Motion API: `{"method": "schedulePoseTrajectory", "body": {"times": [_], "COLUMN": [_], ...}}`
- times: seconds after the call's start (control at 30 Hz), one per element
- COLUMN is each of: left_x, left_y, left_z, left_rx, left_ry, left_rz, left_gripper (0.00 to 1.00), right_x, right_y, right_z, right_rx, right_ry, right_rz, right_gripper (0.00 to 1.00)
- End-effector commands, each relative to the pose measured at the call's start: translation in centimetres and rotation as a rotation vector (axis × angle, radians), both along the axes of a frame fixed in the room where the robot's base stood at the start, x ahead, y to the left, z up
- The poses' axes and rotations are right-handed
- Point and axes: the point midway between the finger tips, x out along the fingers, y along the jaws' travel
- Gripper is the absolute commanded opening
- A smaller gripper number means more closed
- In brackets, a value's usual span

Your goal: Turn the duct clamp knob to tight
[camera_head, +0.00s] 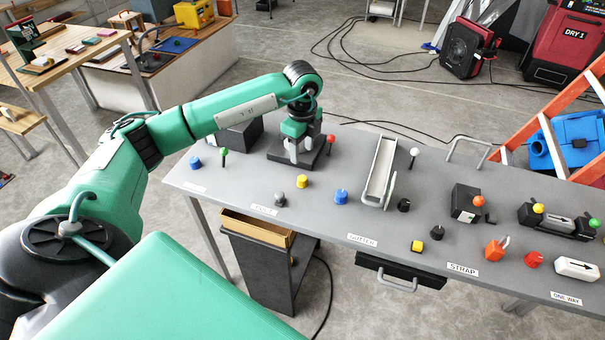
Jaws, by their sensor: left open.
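My left gripper (300,155) points down over a dark block or base (318,158) on the grey workbench (230,187). Its fingers look apart, and I cannot tell whether they touch anything. A red-tipped lever (331,139) stands just right of it. Several knobs are near: a yellow knob (302,181), a blue knob (341,196), a grey knob (280,198) and another blue knob (196,163). I cannot tell which is the duct clamp knob; no readable label names it, and the gripper may hide it. My right gripper is out of view.
A white gutter channel (381,168) stands mid-bench. Right of it are a black knob (404,205), a yellow knob (417,247), a red knob (534,259) and an orange clip (495,250). An orange ladder (545,113) leans at the right. A green-tipped lever (224,152) stands left.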

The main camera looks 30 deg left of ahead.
Motion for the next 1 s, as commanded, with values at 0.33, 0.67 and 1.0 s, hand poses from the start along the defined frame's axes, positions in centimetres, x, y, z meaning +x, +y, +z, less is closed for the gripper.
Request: {"method": "schedulePoseTrajectory", "body": {"times": [0.33,0.67,1.0], "left_x": [-0.1,0.0,0.0], "left_y": [-0.1,-0.1,-0.1], "left_z": [-7.3,-10.4,-10.5], "left_rx": [-0.002,-0.003,-0.003], "left_ry": [0.005,0.001,0.000], "left_rz": [-0.001,-0.003,-0.003], "left_gripper": [0.48,0.48,0.34], "right_x": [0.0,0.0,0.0], "right_y": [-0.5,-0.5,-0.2], "right_z": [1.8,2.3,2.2], "right_rx": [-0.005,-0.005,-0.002], "right_ry": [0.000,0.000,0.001], "right_rz": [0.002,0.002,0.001], "right_gripper": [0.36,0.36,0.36]}}
